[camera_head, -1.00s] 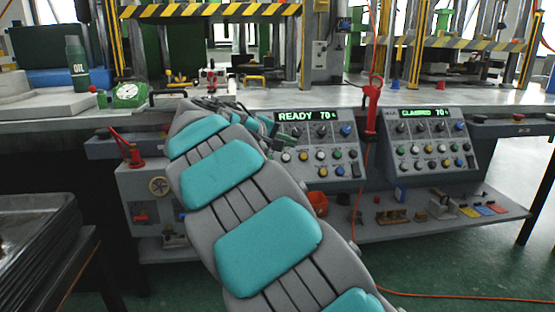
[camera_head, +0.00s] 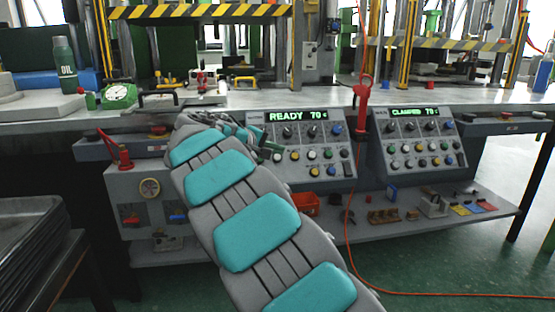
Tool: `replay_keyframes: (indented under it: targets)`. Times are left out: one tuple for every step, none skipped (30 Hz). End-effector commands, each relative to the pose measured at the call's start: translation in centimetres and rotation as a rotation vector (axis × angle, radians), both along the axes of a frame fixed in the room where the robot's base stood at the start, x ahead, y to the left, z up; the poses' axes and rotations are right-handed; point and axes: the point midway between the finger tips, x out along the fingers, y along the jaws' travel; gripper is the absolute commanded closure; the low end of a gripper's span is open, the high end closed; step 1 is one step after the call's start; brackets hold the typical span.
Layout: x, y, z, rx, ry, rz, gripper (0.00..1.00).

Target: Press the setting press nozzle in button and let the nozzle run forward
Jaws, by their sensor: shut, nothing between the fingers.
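The left control panel (camera_head: 308,172) is grey and sloped, set under the bench's front edge, with a green display (camera_head: 297,116) reading "READY 70". It carries dark knobs above rows of white, green, yellow, blue and dark buttons. The button labels are too small to read, so I cannot tell which is the nozzle in button. My gripper (camera_head: 272,151) is shut and empty at the left edge of this panel, close to its leftmost buttons. Whether it touches one I cannot tell. My arm hides the area left of the panel. No moving nozzle can be made out.
A second panel (camera_head: 420,147), apparently reading "CLAMPED 70", stands to the right. A red tool (camera_head: 362,104) hangs on a cord between the panels. A lower shelf (camera_head: 395,229) holds small parts. A green dial gauge (camera_head: 119,95) and an oil bottle (camera_head: 66,66) sit on the bench at left.

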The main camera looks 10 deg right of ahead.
Motion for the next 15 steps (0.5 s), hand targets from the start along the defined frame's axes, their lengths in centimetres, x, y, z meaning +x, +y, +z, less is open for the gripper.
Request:
replay_keyframes:
  targets:
    - [0.6, 0.0, -0.6, 0.000, 0.002, 0.000, 1.00]
    - [0.9, 0.0, -0.8, 0.000, 0.000, 0.000, 1.00]
    - [1.3, 0.0, -1.0, -0.001, -0.001, 0.000, 1.00]
    - [1.5, 0.0, -1.1, 0.000, -0.002, 0.000, 1.00]
    - [1.7, 0.0, -1.3, -0.001, -0.002, 0.000, 1.00]
    - [1.9, 0.0, -1.5, -0.001, -0.003, 0.001, 1.00]
    - [2.0, 0.0, -1.6, -0.001, -0.002, 0.000, 1.00]
    - [2.2, 0.0, -1.7, -0.001, -0.002, 0.000, 1.00]
    - [2.3, 0.0, -1.8, -0.001, -0.001, 0.001, 1.00]
    - [2.3, 0.0, -1.9, -0.001, -0.001, 0.001, 1.00]
    - [2.4, 0.0, -1.9, -0.001, -0.001, 0.001, 1.00]
    - [2.4, 0.0, -1.9, -0.001, -0.001, 0.001, 1.00]
    - [2.4, 0.0, -1.9, 0.000, -0.002, 0.000, 1.00]
    - [2.4, 0.0, -1.9, 0.000, -0.002, 0.000, 1.00]
    - [2.4, 0.0, -1.9, 0.000, -0.002, 0.000, 1.00]
